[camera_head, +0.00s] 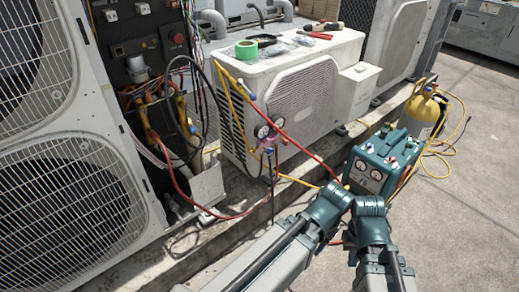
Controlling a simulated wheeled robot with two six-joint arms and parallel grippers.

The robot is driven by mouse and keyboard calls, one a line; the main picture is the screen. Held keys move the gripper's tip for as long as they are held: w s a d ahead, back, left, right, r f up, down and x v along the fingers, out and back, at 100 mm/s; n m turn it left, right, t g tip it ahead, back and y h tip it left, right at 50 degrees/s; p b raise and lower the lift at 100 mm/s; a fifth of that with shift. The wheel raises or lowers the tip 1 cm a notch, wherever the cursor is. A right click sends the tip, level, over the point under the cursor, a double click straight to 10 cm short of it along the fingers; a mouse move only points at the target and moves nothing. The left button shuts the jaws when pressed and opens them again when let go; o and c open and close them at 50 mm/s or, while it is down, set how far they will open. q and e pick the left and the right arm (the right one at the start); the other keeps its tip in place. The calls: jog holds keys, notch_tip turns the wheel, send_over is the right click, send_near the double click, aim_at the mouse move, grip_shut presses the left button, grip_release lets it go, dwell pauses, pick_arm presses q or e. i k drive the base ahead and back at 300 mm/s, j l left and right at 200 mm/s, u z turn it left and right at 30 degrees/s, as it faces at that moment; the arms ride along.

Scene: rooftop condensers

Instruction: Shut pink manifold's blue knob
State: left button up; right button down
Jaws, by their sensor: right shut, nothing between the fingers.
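The pink manifold (270,139) hangs in front of the white condenser, with two round gauges (263,131) on top and red and yellow hoses running from it. Its blue knob (269,151) is tiny here, and how far it is turned cannot be told. My right arm is folded at the lower middle, its teal joints to the right of and below the manifold. My right gripper (182,288) barely shows at the bottom edge, well below and left of the manifold. It is shut and empty. My left gripper is out of view.
A white condenser (230,62) carries green tape (246,49) and tools on top. A teal recovery machine (372,169) stands beside a yellow cylinder (420,112) on the right. An open electrical panel (127,45) and tall fan unit (75,160) fill the left. Hoses cross the floor.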

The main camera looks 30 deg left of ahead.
aim_at(269, 151)
jog(key=l+u, duration=0.1)
jog(key=u, duration=0.3)
jog(key=i+l+u, duration=0.1)
jog(key=u, duration=0.35)
jog(key=l+u, duration=0.15)
jog(key=u, duration=0.25)
jog(key=l+u, duration=0.15)
jog(key=u, duration=0.25)
jog(key=l+u, duration=0.25)
jog(key=l, duration=0.2)
jog(key=l+u, duration=0.2)
jog(key=l, duration=0.3)
jog(key=k+l+u, duration=0.25)
jog(key=l, duration=0.15)
jog(key=l+u, duration=0.2)
jog(key=l, duration=0.3)
jog(key=k+l+u, duration=0.25)
jog(key=l, duration=0.15)
jog(key=k+l, duration=0.1)
jog(key=l, duration=0.25)
jog(key=k+l, duration=0.15)
jog(key=l, duration=0.15)
jog(key=k+l, duration=0.1)
jog(key=l, duration=0.25)
jog(key=k+l, duration=0.15)
jog(key=l, duration=0.15)
